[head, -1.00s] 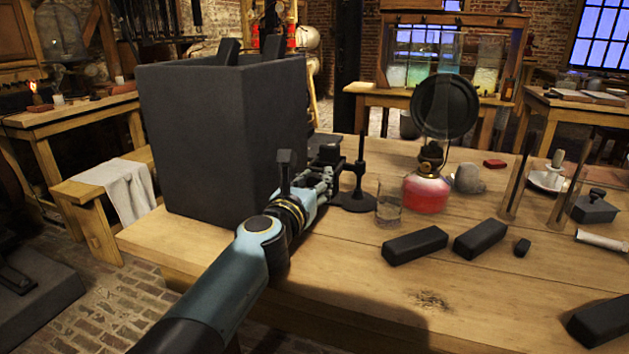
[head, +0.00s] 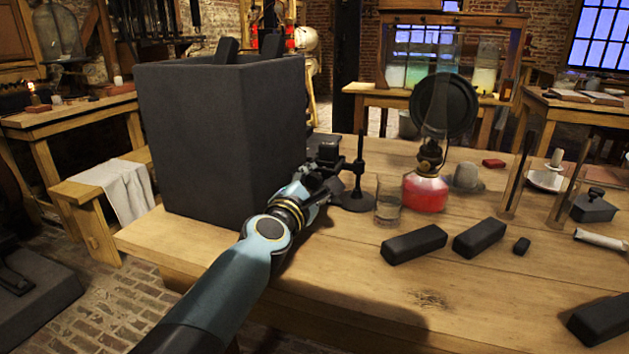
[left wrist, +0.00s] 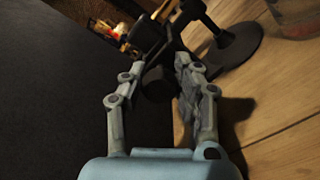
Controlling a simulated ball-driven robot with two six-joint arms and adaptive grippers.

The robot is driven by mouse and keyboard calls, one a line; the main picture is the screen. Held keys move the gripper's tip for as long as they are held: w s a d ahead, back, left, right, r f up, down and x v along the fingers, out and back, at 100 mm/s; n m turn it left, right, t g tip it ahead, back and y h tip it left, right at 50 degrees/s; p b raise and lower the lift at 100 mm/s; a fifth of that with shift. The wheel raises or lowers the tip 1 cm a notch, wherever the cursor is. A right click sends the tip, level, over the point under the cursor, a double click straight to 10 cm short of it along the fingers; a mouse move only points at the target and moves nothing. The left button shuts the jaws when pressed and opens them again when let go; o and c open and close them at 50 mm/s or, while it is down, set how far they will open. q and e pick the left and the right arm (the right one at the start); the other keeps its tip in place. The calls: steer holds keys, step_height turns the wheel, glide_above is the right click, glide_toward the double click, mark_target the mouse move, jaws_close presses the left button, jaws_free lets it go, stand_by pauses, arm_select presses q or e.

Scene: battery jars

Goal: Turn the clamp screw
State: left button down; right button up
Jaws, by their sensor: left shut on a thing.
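A dark clamp stand (head: 357,185) with a round foot and upright rod stands on the table, right of the tall dark jar. Its foot also shows in the left wrist view (left wrist: 235,45). My left gripper (head: 325,172) is at the clamp on the rod's left side. In the left wrist view its fingers (left wrist: 155,88) close around a small dark round piece, which looks like the clamp screw (left wrist: 157,84). The fingers and shadow hide much of the screw. My right gripper is in neither view.
The big dark jar (head: 220,140) stands close left of my left arm. A glass beaker (head: 388,200) and a red oil lamp (head: 425,190) stand just right of the clamp. Dark blocks (head: 414,244) lie farther right. The table's front middle is clear.

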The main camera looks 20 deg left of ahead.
arm_select(q)
steer(key=m, duration=0.3)
steer(key=shift+f+m, duration=0.15)
steer(key=shift+m, duration=0.25)
steer(key=m, duration=0.3)
steer(key=shift+f+m, duration=0.1)
steer(key=shift+m, duration=0.2)
steer(key=m, duration=0.4)
steer(key=shift+b, duration=0.35)
steer(key=shift+f+m, duration=0.1)
steer(key=shift+m, duration=1.5)
steer(key=c, duration=0.9)
jaws_free()
steer(key=shift+s, duration=0.15)
steer(key=s, duration=1.1)
steer(key=shift+s+a, duration=0.15)
steer(key=shift+s, duration=0.25)
